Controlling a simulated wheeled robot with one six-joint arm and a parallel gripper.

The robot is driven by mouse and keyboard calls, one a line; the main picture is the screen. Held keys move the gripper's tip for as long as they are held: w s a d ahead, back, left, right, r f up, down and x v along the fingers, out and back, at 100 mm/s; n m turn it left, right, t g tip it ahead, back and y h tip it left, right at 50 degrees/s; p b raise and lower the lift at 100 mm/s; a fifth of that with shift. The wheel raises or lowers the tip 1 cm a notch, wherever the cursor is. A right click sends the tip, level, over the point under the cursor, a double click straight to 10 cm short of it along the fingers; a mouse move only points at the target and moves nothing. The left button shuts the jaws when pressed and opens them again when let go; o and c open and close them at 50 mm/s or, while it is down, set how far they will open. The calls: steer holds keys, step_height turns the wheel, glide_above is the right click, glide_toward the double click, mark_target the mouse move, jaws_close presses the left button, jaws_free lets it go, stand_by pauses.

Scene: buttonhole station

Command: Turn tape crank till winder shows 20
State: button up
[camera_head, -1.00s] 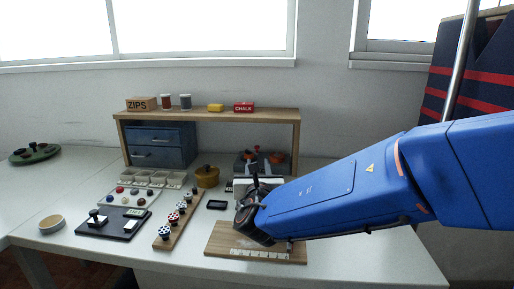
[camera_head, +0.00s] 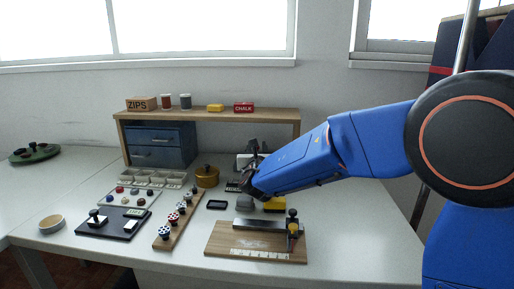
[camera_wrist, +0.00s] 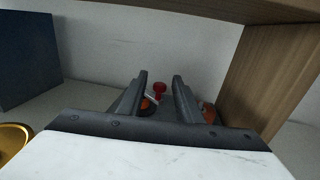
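In the wrist view a red knob (camera_wrist: 159,87) stands under the shelf, between the fingers of my gripper (camera_wrist: 160,78) as seen from the wrist. The fingers are apart, and I see nothing clamped in them. Orange parts (camera_wrist: 208,112) show beside and behind the fingers; they look like part of the winder, mostly hidden by my gripper. I cannot tell whether the fingers touch the knob. In the head view my gripper (camera_head: 247,160) reaches under the shelf's right end and covers this spot. No winder number is readable.
The wooden shelf (camera_head: 215,115) and its right leg (camera_wrist: 275,80) stand close to my gripper. Blue drawers (camera_head: 160,147) and a gold pot (camera_head: 207,177) are on the left. A wooden board (camera_head: 225,243) with a metal bar lies in front. The table's front right is clear.

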steer(key=shift+w, duration=0.35)
steer(key=shift+c, duration=0.6)
jaws_close()
steer(key=shift+a+h, duration=0.15)
steer(key=shift+h, duration=0.15)
steer(key=m+h, duration=0.1)
steer(key=h, duration=0.1)
steer(key=m+h, duration=0.1)
steer(key=s+a+m+h, duration=0.1)
steer(key=m+h, duration=0.1)
steer(key=shift+a+f+g+h, duration=0.1)
steer(key=shift+g+h, duration=0.2)
steer(key=shift+s+a+m+g+h, duration=0.1)
steer(key=shift+a+m+g+h, duration=0.15)
steer(key=shift+m+g+h, duration=0.45)
steer(key=shift+s+a+m+g+h, duration=0.1)
steer(key=shift+a+m+g+h, duration=0.15)
steer(key=shift+m+h, duration=0.9)
steer(key=shift+s+a+m+g+h, duration=0.15)
steer(key=shift+m+g+h, duration=0.35)
steer(key=shift+h, duration=0.85)
steer(key=shift+a, duration=0.1)
